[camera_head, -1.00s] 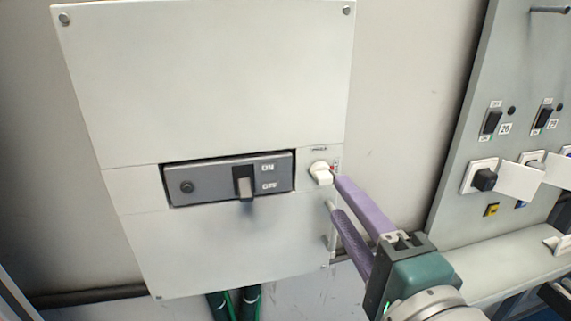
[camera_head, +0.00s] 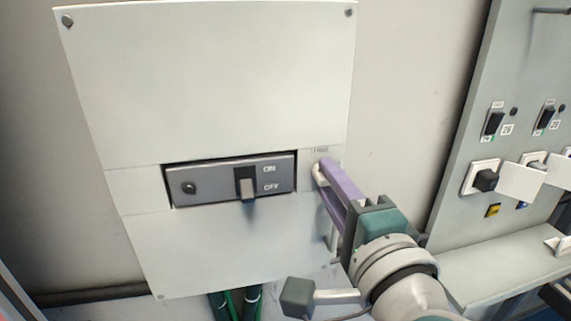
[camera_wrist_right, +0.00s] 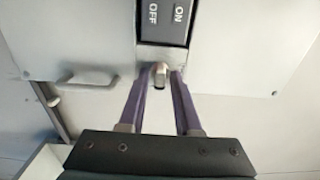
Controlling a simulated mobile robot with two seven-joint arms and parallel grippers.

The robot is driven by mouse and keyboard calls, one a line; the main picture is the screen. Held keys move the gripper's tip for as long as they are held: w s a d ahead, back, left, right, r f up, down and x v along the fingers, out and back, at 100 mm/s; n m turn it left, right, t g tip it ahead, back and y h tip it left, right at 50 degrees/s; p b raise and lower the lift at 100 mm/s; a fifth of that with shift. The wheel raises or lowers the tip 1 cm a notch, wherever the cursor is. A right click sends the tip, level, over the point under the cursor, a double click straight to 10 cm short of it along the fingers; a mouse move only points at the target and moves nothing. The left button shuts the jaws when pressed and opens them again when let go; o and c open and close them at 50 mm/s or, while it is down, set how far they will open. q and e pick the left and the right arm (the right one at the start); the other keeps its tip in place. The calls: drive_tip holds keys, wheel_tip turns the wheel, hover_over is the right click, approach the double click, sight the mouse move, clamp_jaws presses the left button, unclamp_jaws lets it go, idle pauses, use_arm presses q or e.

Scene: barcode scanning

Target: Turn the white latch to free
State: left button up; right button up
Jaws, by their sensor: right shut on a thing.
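The white latch (camera_head: 316,174) sits on the panel just right of the grey breaker switch, mostly hidden behind my purple fingers in the head view. My right gripper (camera_head: 324,177) is at the latch, its fingers shut on it. In the right wrist view the latch (camera_wrist_right: 158,75) shows between the two purple fingertips of my right gripper (camera_wrist_right: 159,78). The lettering by the latch is too small or hidden to read. My left gripper is not in view.
The breaker (camera_head: 230,180) has its lever (camera_head: 248,187) down at OFF. A white handle (camera_head: 332,238) is below the latch on the panel. A grey board (camera_head: 500,130) with switches and plugs stands at right, above a ledge (camera_head: 500,252).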

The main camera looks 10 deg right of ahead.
clamp_jaws()
drive_tip(key=shift+n, duration=0.4)
drive_tip(key=shift+n+p, duration=1.85)
drive_tip(key=shift+n, duration=6.65)
drive_tip(key=o, duration=0.6)
unclamp_jaws()
drive_tip(key=shift+c, duration=0.2)
